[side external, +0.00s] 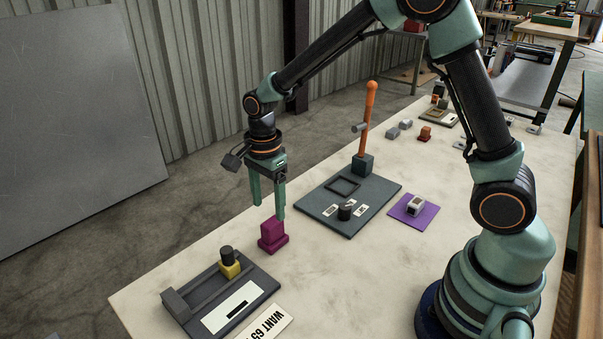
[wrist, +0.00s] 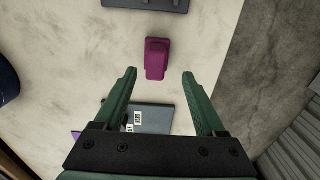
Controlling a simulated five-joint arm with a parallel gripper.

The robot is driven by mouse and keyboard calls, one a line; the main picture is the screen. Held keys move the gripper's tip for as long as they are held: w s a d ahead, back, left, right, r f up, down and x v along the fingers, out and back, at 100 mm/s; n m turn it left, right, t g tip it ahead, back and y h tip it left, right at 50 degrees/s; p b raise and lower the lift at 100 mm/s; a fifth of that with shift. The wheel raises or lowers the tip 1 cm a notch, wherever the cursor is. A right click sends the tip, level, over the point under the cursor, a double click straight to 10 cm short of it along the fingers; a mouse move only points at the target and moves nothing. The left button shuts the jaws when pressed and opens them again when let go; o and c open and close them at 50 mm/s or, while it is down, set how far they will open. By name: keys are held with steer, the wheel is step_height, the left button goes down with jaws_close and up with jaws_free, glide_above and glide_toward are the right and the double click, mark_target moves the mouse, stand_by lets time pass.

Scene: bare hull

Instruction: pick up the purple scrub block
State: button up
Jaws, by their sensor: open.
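The purple scrub block (side external: 272,235) stands upright on the pale table, a stepped magenta-purple shape near the table's far left edge. In the wrist view the block (wrist: 157,58) lies beyond the fingertips, roughly centred between the lines of the two fingers. My gripper (side external: 268,211) is open and empty, its two green fingers pointing down above the block. In the wrist view my gripper (wrist: 160,73) shows the fingers wide apart with nothing between the tips. I cannot tell from the side view the exact gap between tips and block.
A dark fixture (side external: 262,277) with a yellow-and-black piece (side external: 229,262) stands in front of the block. A dark plate (side external: 384,194) with an orange lever (side external: 369,115) is behind it, beside a purple mat (side external: 427,222). The table's edge (wrist: 226,50) runs right of the block.

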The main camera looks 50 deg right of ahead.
mark_target(272, 221)
steer(key=shift+s+f, duration=0.15)
steer(key=shift+f, duration=1.25)
steer(key=shift+s+f, duration=0.15)
steer(key=shift+f, duration=1.2)
jaws_close()
